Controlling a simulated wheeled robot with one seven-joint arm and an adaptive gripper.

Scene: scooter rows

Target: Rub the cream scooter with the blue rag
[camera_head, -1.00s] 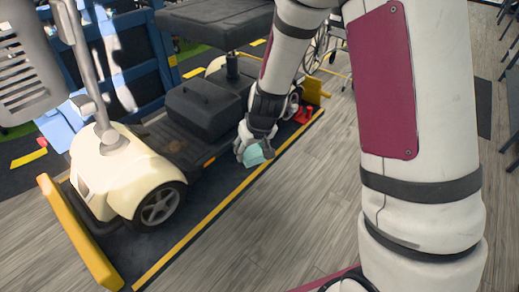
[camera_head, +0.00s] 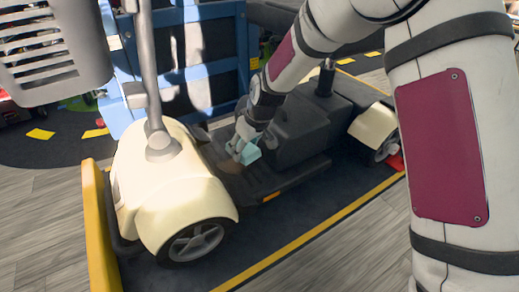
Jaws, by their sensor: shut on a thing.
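The cream scooter (camera_head: 165,185) stands on a dark mat, with its rounded cream front cover at the left and its black footboard (camera_head: 275,183) running back to the right. A brownish patch (camera_head: 228,166) shows on the footboard, partly hidden by my gripper. My gripper (camera_head: 240,152) is over the footboard, just right of the front cover, shut on the light blue rag (camera_head: 251,154). I cannot tell whether the rag touches the footboard.
A yellow end barrier (camera_head: 98,225) stands at the left, and a yellow line (camera_head: 310,235) edges the mat. A blue rack (camera_head: 195,60) is behind the scooter. The scooter's steering column (camera_head: 148,70) rises left of my gripper. Wooden floor lies open in front.

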